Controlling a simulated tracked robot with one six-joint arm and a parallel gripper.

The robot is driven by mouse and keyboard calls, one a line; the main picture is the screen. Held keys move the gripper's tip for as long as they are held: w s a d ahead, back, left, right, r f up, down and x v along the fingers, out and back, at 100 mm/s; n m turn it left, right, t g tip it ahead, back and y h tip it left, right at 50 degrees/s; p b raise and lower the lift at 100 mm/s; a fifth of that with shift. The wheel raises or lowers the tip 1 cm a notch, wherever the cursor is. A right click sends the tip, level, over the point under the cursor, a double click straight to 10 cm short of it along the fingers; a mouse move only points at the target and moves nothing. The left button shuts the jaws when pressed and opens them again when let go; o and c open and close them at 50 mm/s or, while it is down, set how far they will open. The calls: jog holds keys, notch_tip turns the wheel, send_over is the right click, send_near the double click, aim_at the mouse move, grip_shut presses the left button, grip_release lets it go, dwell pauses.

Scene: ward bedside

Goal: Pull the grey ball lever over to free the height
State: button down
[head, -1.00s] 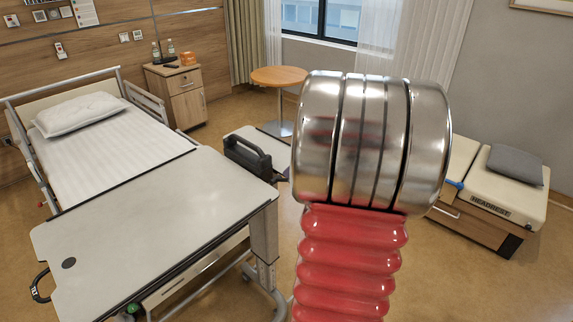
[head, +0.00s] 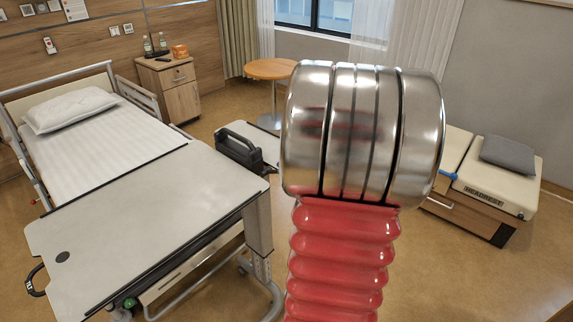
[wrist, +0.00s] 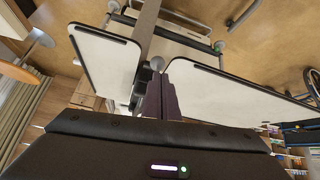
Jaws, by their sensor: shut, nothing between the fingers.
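A small grey ball (wrist: 157,64) shows in the wrist view, just beyond my fingertips, in the gap between two pale table tops; I take it for the lever's ball. My gripper (wrist: 160,84) has its dark fingers together, close to the ball; I cannot tell whether they touch it. The lever cannot be made out there. The large table top (head: 130,215) is level over the bed's foot end.
The smaller table top (wrist: 103,60) lies left of my fingers in the wrist view. The bed (head: 95,140) stands at left, with a bedside cabinet (head: 170,90) and round table (head: 270,69) behind. A padded bench (head: 495,190) stands at right. Floor is clear at front right.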

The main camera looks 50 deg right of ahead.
jog(key=s+r, duration=0.2)
jog(key=s, duration=0.7)
jog(key=shift+a+r, duration=0.15)
jog(key=shift+a, duration=0.05)
dwell(0.6)
jog(key=w+a+r+n+g, duration=0.1)
jog(key=w+a+g, duration=0.15)
jog(key=a, duration=1.25)
jog(key=w+a+n+g, duration=0.1)
jog(key=w+a, duration=0.2)
jog(key=a, duration=1.2)
jog(key=s+a+m+t, duration=0.1)
jog(key=s+a+m, duration=0.2)
jog(key=a, duration=0.7)
jog(key=shift+s+a+r+m, duration=0.25)
jog(key=shift+s+a+m, duration=0.15)
jog(key=shift+s, duration=0.55)
jog(key=shift+d+t, duration=0.1)
jog(key=shift+t, duration=0.15)
